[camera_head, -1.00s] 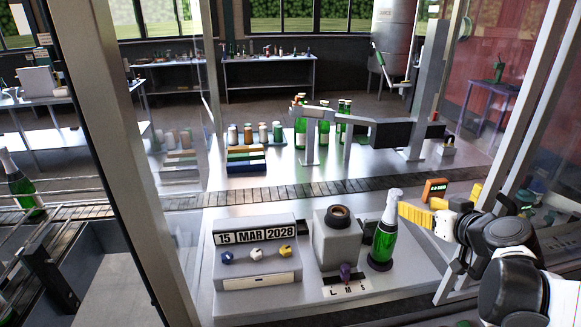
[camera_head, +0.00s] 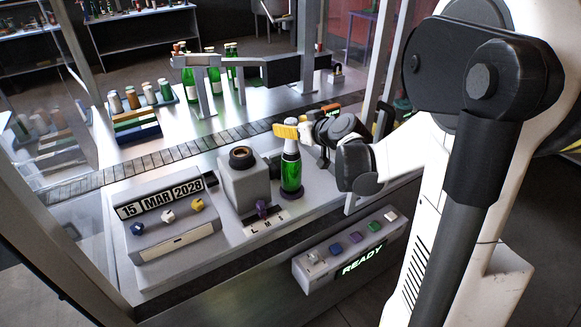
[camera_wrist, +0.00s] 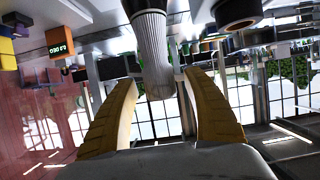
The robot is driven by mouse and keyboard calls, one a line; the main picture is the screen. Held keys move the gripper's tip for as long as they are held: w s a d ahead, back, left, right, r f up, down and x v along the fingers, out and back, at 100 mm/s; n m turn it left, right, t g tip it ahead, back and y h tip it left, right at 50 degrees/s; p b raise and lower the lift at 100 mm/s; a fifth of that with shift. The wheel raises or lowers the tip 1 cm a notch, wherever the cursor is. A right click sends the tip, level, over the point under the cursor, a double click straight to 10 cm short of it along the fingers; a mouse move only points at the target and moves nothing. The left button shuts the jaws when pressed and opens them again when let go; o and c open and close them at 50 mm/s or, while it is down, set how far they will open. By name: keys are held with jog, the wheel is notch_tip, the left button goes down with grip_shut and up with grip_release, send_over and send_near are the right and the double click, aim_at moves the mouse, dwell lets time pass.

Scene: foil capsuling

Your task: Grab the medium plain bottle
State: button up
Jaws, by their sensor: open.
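The green bottle (camera_head: 291,172) with a silver foil neck stands upright on the round dark base at the right of the machine. My gripper (camera_head: 287,131) is at the top of the bottle, with its yellow fingers level with the foil neck. In the wrist view the foil-covered neck (camera_wrist: 152,50) lies between the two open yellow fingers of my gripper (camera_wrist: 160,82), with gaps visible on both sides. The fingers do not visibly press on the neck.
A grey block with a dark ring (camera_head: 243,157) stands just left of the bottle. A date panel (camera_head: 160,200) is further left. A button box reading READY (camera_head: 350,250) is in front. A conveyor (camera_head: 150,160) and more green bottles (camera_head: 212,72) are behind.

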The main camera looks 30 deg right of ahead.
grip_shut()
